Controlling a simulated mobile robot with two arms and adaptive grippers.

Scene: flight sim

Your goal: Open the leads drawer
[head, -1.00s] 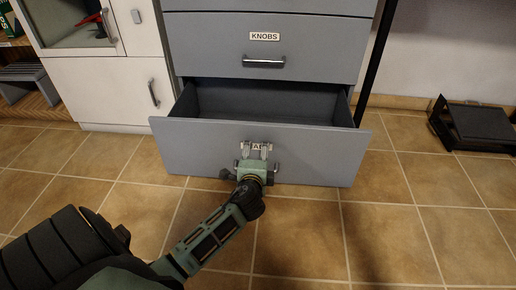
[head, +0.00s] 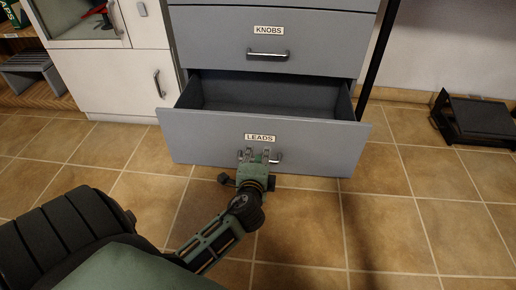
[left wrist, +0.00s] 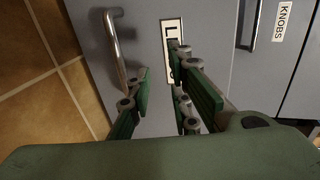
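The leads drawer (head: 210,142) is grey and stands pulled out below the knobs drawer. Its inside looks empty, and its front bears a "LEADS" label (head: 261,138) above a metal bar handle (head: 278,158). My left gripper (head: 257,156) is in front of the drawer front, just below the label. In the left wrist view its green-padded fingers (left wrist: 162,88) are apart with nothing held between them. The handle (left wrist: 118,45) lies to the left of the fingers there, close to the left finger, and the label (left wrist: 172,55) is partly behind the right finger. My right gripper is not in view.
The knobs drawer (head: 220,45) above is closed. A white cabinet (head: 110,85) stands to the left. A black object (head: 475,120) lies on the floor at the right. The tiled floor (head: 380,220) in front of the drawer is clear.

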